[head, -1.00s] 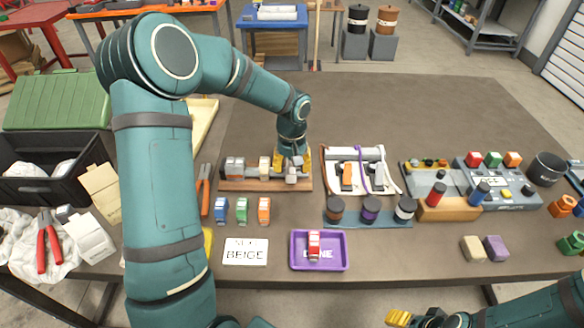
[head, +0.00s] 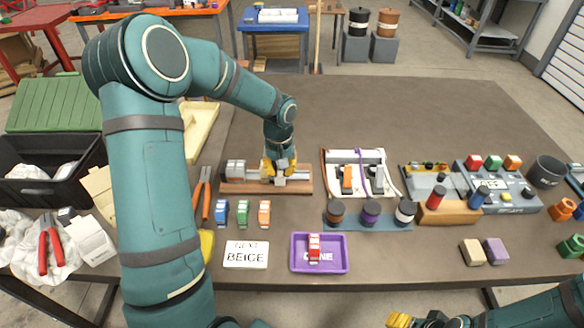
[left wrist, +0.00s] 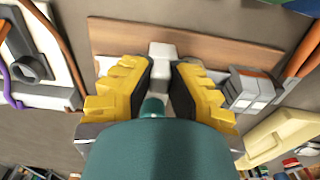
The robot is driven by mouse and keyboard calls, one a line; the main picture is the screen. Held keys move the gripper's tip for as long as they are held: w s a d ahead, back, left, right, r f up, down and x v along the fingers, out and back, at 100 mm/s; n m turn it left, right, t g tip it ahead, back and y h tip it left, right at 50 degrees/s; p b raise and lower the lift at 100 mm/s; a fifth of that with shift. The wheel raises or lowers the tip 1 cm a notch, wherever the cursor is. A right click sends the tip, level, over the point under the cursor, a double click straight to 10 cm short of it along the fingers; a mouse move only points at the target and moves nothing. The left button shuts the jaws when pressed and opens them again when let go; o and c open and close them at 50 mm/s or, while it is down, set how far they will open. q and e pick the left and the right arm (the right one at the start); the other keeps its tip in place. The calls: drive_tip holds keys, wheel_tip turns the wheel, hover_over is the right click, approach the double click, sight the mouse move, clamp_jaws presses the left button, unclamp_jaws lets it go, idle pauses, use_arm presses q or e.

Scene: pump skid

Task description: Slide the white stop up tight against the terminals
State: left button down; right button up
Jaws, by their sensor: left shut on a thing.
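The white stop (left wrist: 162,52) shows between the yellow fingers of my left gripper (left wrist: 160,72) in the left wrist view. In the head view that gripper (head: 279,168) is low over the wooden board (head: 302,187) and shut on the stop, which it mostly hides. Grey-white terminals (head: 236,169) stand at the board's left end. They also show in the left wrist view (left wrist: 247,90), to the right of the fingers. One finger hides the space between stop and terminals, so contact cannot be told. My right gripper (head: 402,319) is at the bottom edge, its opening unclear.
Blue, green and orange terminals (head: 242,212) stand in front of the board. A card reading NEXT BEIGE (head: 246,254) and a purple tray (head: 334,266) with a red terminal lie nearer. Orange-handled pliers (head: 203,195) lie left. A white wiring panel (head: 372,165) lies right of the board.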

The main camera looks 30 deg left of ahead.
use_arm(q)
drive_tip(key=s+a, duration=0.2)
drive_tip(key=a, duration=0.1)
drive_tip(key=s+a, duration=0.1)
drive_tip(key=a, duration=0.1)
drive_tip(key=shift+s+a+f+p, duration=0.1)
drive_tip(key=shift+s+a+p, duration=0.1)
drive_tip(key=shift+p, duration=0.15)
drive_tip(key=c, duration=0.9)
unclamp_jaws()
wheel_tip(320, 180, up, 12)
